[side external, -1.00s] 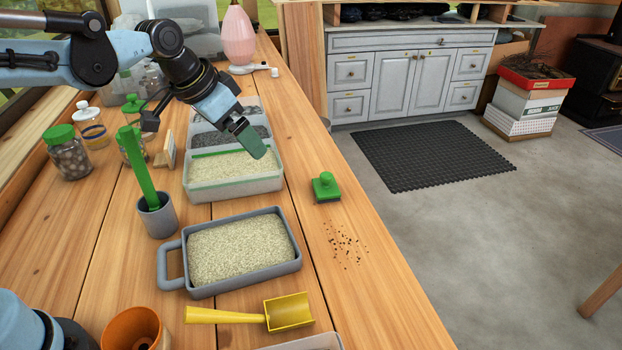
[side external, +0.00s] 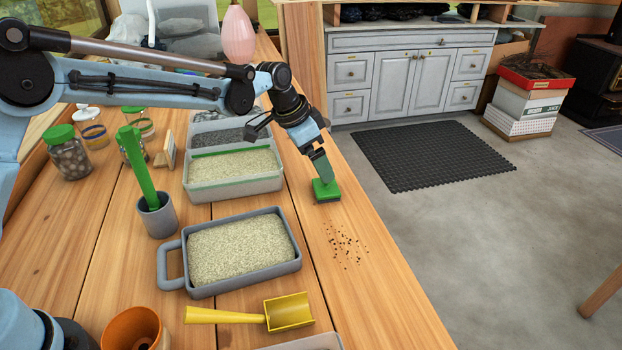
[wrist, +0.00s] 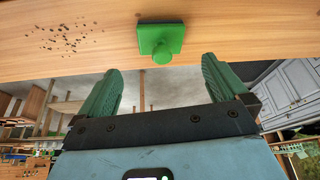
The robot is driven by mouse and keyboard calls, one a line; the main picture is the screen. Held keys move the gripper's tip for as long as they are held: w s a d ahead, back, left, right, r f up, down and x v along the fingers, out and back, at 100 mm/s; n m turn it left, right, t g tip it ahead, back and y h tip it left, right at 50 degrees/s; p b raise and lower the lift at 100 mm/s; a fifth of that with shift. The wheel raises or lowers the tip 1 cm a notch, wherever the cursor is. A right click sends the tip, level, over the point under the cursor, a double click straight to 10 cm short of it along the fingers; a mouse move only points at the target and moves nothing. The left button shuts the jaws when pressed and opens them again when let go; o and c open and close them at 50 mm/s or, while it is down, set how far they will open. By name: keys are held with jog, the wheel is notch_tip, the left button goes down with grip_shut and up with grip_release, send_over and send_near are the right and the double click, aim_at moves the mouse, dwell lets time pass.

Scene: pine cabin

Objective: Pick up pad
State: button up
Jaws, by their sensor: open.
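The pad (side external: 326,192) is a small green square block with a round knob on top. It lies on the wooden bench near its right edge. In the wrist view the pad (wrist: 162,41) sits flat on the wood, with its knob facing my gripper. My gripper (side external: 322,176) is right above the pad in the side view and hides the knob there. In the wrist view the two green fingers of my gripper (wrist: 160,78) are spread wide, with the pad's knob just beyond the gap between them. Nothing is held.
Dark crumbs (side external: 345,245) are scattered on the bench in front of the pad. A grey tray of grain (side external: 172,282), a clear bin of grain (side external: 236,190) and a yellow scoop (side external: 290,312) stand to the left. The bench edge drops to the floor at right.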

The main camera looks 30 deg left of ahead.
jog(key=shift+x, duration=3.65)
jog(key=shift+w, duration=0.2)
jog(key=c, duration=1)
